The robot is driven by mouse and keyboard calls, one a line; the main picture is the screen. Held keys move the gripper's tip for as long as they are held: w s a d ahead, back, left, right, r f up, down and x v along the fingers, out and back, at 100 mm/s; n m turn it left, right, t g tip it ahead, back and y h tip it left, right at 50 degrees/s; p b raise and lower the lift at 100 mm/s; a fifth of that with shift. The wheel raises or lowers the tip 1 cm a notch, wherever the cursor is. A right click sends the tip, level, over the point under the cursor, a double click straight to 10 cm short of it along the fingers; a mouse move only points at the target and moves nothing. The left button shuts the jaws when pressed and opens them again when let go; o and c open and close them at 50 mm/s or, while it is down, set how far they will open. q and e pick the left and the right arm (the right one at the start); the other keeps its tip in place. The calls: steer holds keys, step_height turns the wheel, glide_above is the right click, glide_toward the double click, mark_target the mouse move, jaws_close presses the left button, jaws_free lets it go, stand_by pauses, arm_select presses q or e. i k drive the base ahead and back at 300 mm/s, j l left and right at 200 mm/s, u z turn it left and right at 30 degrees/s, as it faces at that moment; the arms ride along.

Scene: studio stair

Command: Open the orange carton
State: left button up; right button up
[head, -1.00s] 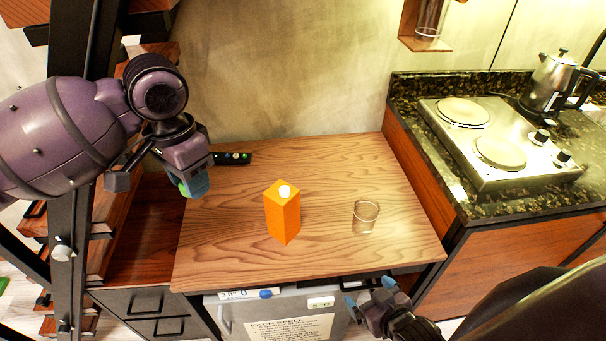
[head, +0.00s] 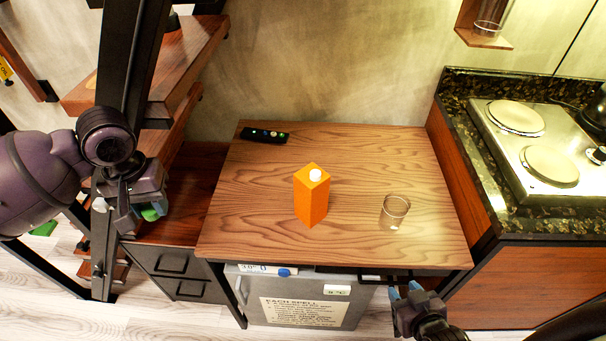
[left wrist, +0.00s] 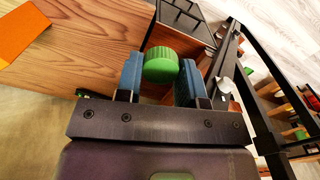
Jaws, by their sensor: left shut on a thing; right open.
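The orange carton (head: 311,203) stands upright on the wooden table (head: 250,235), with a white round spout (head: 315,175) on its sloped top. A corner of the carton also shows in the left wrist view (left wrist: 20,30). My left gripper (head: 148,211) is left of the table, well apart from the carton. In the left wrist view its blue fingers are shut on a green ribbed cap (left wrist: 160,66). My right gripper (head: 403,291) is open and empty at the table's front edge, low and to the right of the carton.
A clear glass (head: 394,212) stands right of the carton. A black remote (head: 264,135) lies at the back left of the table. A stove (head: 540,140) is on the counter at right. Stair posts and steps (head: 165,75) stand at left, close to my left arm.

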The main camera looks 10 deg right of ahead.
mark_target(312, 183)
steer(key=l+z, duration=0.45)
steer(key=l, duration=0.2)
steer(key=i+l+z, duration=0.15)
steer(key=l+z, duration=0.25)
steer(key=l, duration=0.25)
